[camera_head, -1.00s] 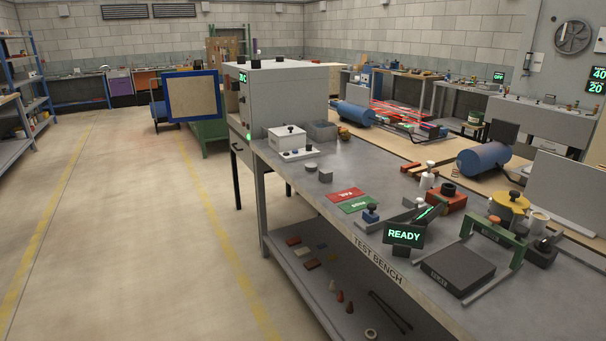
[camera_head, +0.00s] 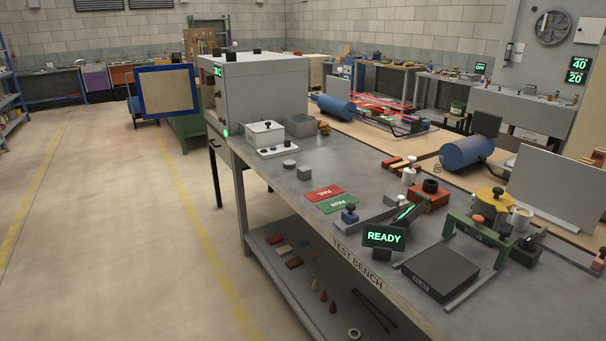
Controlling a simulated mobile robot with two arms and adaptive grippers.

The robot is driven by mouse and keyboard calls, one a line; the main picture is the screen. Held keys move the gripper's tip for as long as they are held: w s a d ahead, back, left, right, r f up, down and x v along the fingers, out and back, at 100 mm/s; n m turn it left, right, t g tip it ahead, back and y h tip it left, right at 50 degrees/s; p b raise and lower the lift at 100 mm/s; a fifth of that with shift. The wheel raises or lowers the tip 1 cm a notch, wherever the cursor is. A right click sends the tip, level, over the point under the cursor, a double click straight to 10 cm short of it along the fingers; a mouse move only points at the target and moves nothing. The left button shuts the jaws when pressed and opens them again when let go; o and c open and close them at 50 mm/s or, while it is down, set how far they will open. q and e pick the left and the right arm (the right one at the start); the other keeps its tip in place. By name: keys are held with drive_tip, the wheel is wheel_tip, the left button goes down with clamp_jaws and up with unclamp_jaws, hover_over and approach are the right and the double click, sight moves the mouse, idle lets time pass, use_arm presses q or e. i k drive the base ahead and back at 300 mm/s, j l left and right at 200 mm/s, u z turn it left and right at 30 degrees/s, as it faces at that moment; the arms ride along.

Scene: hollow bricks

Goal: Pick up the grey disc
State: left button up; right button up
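A small grey disc (camera_head: 289,163) lies on the grey top of the test bench (camera_head: 345,160), in the back left part of the bench. A small grey block (camera_head: 304,172) stands close to its right front side. The white box with a knob (camera_head: 265,133) and its strip of buttons (camera_head: 277,151) are just behind the disc. Neither of my grippers is in view, and nothing is seen touching the disc.
Red FAIL and green PASS cards (camera_head: 331,200) lie nearer on the bench. A READY display (camera_head: 384,237), a dark slab (camera_head: 440,272) and a green bridge (camera_head: 475,230) stand at the front right. A tall grey cabinet (camera_head: 260,95) stands behind. Open floor (camera_head: 110,220) is at left.

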sight(289, 164)
drive_tip(key=i+j+u, duration=0.2)
drive_tip(key=u, duration=0.3)
drive_tip(key=i+u, duration=0.5)
drive_tip(key=i, duration=2.5)
drive_tip(key=i+j+z, duration=0.1)
drive_tip(key=i+z, duration=0.2)
drive_tip(key=i, duration=0.2)
drive_tip(key=i+j+z, duration=0.3)
drive_tip(key=i, duration=0.25)
drive_tip(key=i+j+z, duration=0.3)
drive_tip(key=i, duration=0.2)
drive_tip(key=l, duration=0.1)
